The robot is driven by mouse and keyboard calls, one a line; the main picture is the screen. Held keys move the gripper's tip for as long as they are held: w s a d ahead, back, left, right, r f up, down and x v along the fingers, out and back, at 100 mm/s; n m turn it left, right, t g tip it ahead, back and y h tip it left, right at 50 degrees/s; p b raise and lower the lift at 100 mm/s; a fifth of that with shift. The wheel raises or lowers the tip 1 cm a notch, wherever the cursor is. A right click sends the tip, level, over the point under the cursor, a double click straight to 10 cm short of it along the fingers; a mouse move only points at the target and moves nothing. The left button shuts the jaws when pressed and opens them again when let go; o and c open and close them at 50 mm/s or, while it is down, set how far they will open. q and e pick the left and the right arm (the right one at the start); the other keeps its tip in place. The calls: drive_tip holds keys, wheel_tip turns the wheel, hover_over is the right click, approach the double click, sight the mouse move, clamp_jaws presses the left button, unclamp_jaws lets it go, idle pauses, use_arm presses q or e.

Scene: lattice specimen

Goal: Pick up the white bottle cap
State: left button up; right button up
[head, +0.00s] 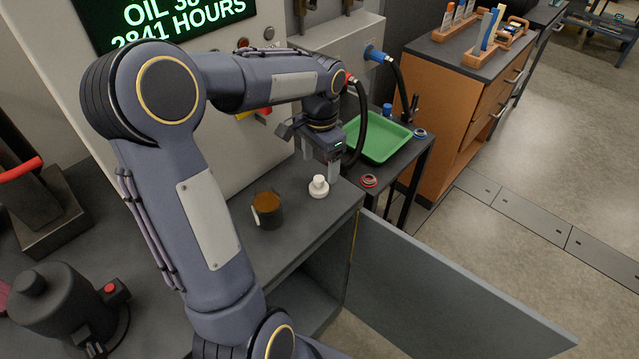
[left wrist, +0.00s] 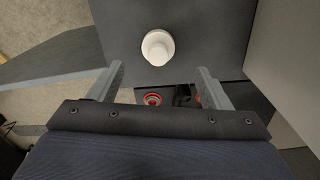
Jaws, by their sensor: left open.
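The white bottle cap (head: 319,187) stands on the dark grey worktop (head: 290,240) near its right corner. In the left wrist view the cap (left wrist: 157,47) shows as a round white piece with a narrower raised top, beyond the fingertips and roughly centred between them. My left gripper (head: 320,172) is above and just behind the cap, pointing down. Its two fingers (left wrist: 159,72) are apart in the left wrist view, with nothing between them. My right gripper is not in view.
A dark cup with brown contents (head: 266,210) stands left of the cap. A green tray (head: 378,137) and a red ring (head: 369,181) are on the side table at right. An open grey cabinet door (head: 440,290) juts out below the worktop. A black machine (head: 62,305) stands at lower left.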

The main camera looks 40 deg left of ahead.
sight(320, 178)
use_arm(q)
wheel_tip(320, 178, down, 6)
drive_tip(key=shift+s+d, duration=0.1)
drive_tip(key=shift+s, duration=0.05)
drive_tip(key=c, duration=1.1)
